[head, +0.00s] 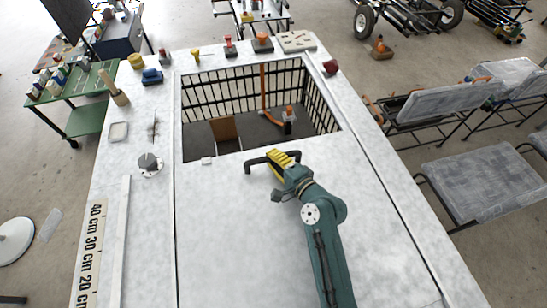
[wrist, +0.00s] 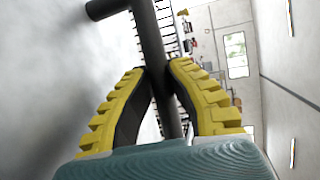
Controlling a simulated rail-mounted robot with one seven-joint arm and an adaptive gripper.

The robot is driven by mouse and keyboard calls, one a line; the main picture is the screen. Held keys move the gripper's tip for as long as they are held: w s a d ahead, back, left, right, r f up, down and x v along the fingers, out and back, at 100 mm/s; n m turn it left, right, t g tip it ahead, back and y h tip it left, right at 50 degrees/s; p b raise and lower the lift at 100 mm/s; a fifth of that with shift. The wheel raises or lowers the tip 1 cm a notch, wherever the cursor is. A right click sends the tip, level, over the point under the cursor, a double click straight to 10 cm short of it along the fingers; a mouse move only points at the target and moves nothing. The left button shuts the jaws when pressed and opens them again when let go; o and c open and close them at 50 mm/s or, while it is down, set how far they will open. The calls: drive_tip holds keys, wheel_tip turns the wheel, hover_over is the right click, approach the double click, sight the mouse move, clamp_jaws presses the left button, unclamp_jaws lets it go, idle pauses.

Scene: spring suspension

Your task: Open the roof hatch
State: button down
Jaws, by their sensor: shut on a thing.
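The roof hatch (head: 235,225) is a flat grey-white panel in the head view. Its far edge borders a rectangular opening (head: 255,125) that shows dark bars and a dark floor below. A black bar handle (head: 254,161) stands on the panel near that edge and also shows in the wrist view (wrist: 150,35). My gripper (head: 279,160) is at the handle with its yellow ribbed fingers. In the wrist view, the fingers (wrist: 158,75) are shut on the handle, one on each side of the bar. The fingers hide part of the handle.
Beyond the opening lie several small items, including a perforated grey block (head: 296,41) and a red item (head: 331,67). A grey knob (head: 149,163) and a centimetre scale (head: 90,255) are on the left. The panel's near surface is clear except for my arm.

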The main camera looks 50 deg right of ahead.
drive_tip(key=c, duration=1)
unclamp_jaws()
drive_tip(key=shift+f, duration=0.1)
drive_tip(key=v, duration=1.2)
